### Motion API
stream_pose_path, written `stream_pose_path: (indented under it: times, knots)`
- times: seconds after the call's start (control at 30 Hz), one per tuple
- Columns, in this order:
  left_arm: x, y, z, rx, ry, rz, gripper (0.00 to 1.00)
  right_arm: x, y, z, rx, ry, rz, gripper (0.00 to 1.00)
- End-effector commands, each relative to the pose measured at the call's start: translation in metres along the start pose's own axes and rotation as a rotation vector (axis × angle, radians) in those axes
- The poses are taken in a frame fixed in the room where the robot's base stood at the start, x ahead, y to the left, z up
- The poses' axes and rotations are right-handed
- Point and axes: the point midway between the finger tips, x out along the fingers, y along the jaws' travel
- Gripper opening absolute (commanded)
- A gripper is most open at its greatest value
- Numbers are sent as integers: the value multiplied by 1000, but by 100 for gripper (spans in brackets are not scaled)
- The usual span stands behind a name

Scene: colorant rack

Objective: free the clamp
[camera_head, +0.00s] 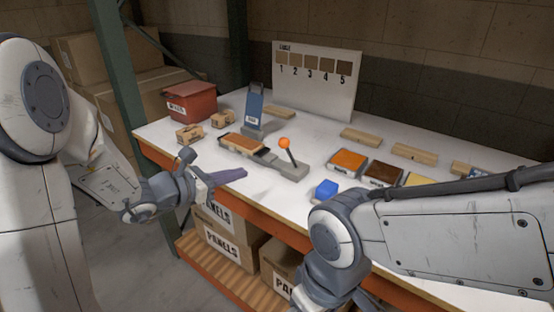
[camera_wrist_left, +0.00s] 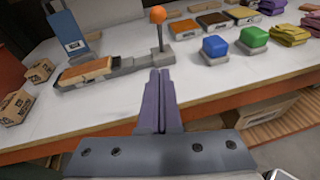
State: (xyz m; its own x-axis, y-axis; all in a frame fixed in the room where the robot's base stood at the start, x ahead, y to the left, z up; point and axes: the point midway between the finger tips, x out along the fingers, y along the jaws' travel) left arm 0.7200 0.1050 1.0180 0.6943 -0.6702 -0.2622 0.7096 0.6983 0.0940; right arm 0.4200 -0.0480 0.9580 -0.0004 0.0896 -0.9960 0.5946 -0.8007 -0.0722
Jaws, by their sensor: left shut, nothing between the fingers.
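The clamp (camera_head: 289,170) is a grey block with a lever topped by an orange knob (camera_head: 284,143). The lever stands up, tilted slightly left in the head view. In the left wrist view the clamp (camera_wrist_left: 140,63) is just beyond my fingertips. An orange-brown panel (camera_head: 242,143) lies on the grey bed to its left; it also shows in the left wrist view (camera_wrist_left: 85,70).
A blue stand (camera_head: 254,107) rises behind the panel. Small boxes (camera_head: 189,133) and a red bin (camera_head: 190,102) are at left. A blue block (camera_head: 326,189) and several colored panels (camera_head: 347,161) lie to the right. Bare white table lies before the clamp.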

Motion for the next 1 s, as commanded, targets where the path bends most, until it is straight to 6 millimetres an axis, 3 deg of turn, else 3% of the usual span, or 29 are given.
stream_pose_path:
  times: [0.37, 0.83, 1.0]
  knots:
    - [10, -1, 1, 4, 1, -5, 0, -2, 0, 0, 0, 0, 0, 100]
    - [103, -3, 2, 4, 2, -8, 0, -13, -1, -1, 0, 0, 0, 100]
    - [119, -2, 22, 7, 0, -6, 0, -25, -2, -1, 0, 0, 0, 100]
